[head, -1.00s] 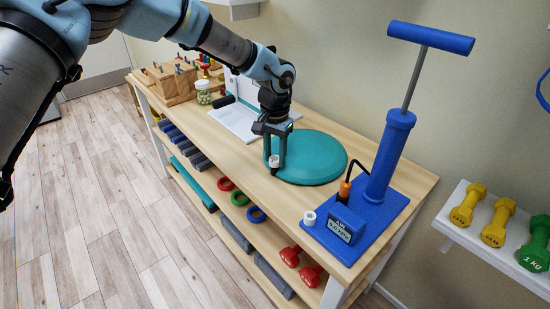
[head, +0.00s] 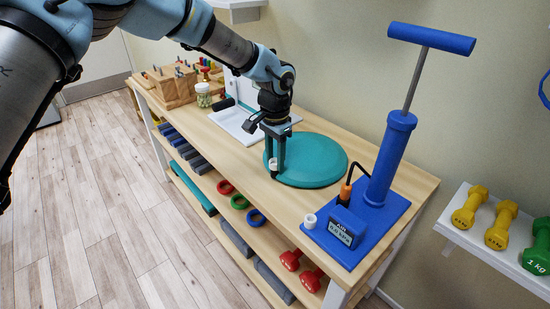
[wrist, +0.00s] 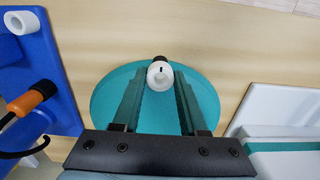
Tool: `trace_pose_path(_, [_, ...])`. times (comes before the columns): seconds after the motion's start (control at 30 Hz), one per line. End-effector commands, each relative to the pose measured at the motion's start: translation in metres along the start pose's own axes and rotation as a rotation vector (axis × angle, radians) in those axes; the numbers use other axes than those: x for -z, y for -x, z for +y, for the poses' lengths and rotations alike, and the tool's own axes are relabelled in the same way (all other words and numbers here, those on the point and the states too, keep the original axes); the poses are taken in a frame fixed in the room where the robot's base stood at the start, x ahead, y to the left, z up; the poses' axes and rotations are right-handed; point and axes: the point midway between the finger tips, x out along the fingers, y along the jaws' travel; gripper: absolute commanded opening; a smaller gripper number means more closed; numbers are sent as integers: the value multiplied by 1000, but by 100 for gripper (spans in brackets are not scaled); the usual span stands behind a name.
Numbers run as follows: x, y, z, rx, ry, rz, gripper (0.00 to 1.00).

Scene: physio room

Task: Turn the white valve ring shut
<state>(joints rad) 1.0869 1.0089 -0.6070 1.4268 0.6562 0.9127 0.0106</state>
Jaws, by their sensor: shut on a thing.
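The white valve ring (wrist: 160,75) sits at the edge of a round teal cushion (wrist: 112,98) on the wooden bench top. It has a small dark mark on its face, and a dark stub shows just behind it. In the head view the ring (head: 273,164) is small and partly covered by my fingers. My gripper (wrist: 158,80) points down at the cushion's edge, its two fingertips on either side of the ring and shut on it. The teal cushion (head: 318,165) lies flat in the head view. How far the ring is turned is too small to tell.
A blue pump (head: 388,160) with a gauge (head: 343,231), an orange hose end (head: 345,191) and a second white ring (head: 309,221) stands to the right. A white board (head: 232,122), a jar (head: 203,95) and wooden peg blocks (head: 172,83) are behind left.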

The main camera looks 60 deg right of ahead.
Motion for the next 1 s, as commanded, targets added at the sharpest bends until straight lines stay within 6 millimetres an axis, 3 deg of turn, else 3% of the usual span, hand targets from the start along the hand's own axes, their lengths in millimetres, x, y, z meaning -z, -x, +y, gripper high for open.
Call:
trace_pose_path(0.07, [1, 0, 1, -1, -2, 1, 0])
trace_pose_path(0.1, [1, 0, 1, -1, -2, 1, 46])
trace_pose_path(0.2, [0, 0, 1, -1, -2, 1, 55])
trace_pose_path(0.57, [1, 8, 0, 2, 0, 2, 55])
trace_pose_path(1.0, [1, 87, 0, 2, -1, 3, 55])
